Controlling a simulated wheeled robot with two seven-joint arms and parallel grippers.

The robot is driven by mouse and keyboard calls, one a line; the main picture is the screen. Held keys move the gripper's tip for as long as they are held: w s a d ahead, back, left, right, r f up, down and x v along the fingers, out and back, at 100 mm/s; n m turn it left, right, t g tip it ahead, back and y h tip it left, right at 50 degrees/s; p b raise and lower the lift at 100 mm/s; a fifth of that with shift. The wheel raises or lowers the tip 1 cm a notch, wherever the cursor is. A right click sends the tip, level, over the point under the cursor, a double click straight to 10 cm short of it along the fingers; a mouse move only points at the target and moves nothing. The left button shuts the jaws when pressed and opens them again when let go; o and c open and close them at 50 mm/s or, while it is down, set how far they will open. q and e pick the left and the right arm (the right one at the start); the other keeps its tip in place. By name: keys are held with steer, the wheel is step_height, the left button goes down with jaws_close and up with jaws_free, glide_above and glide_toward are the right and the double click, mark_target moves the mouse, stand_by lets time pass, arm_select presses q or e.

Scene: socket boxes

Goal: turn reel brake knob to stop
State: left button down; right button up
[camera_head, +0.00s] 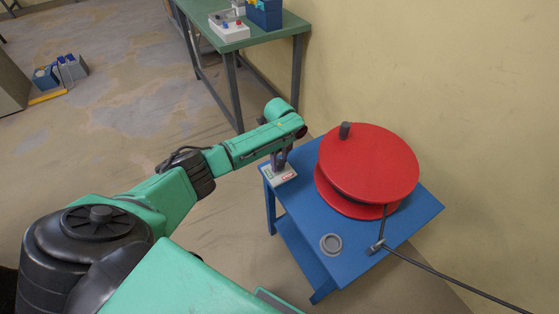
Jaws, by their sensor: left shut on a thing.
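A red cable reel (368,163) with a dark handle peg (345,130) on its top disc sits on a blue stand (408,226). A small light plate (281,176) with green and red marks lies on the stand's left corner. My left gripper (279,166) points down over this plate and is shut on the brake knob, which is mostly hidden by the fingers. I cannot tell which mark the knob points to. My right gripper is not in view.
A black cable (450,273) runs from the reel through a guide (376,247) to the lower right. A grey ring (331,243) is on the stand's front. A green table (265,37) holds a control box (229,27) behind. A wall stands close on the right.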

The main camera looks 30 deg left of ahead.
arm_select(q)
steer(key=n+p, duration=0.2)
steer(key=n, duration=0.1)
steer(key=shift+r+n, duration=0.15)
steer(key=shift+n, duration=0.15)
steer(key=n+p, duration=0.1)
steer(key=n, duration=0.3)
steer(key=shift+w+n+p, duration=0.1)
steer(key=shift+n+p, duration=0.2)
steer(key=shift+p, duration=0.05)
steer(key=n+p, duration=0.1)
steer(key=n, duration=0.3)
steer(key=shift+w+a+n+p, duration=0.15)
steer(key=shift+n+p, duration=0.3)
steer(key=shift+n, duration=2.05)
steer(key=shift+c, duration=1.4)
jaws_free()
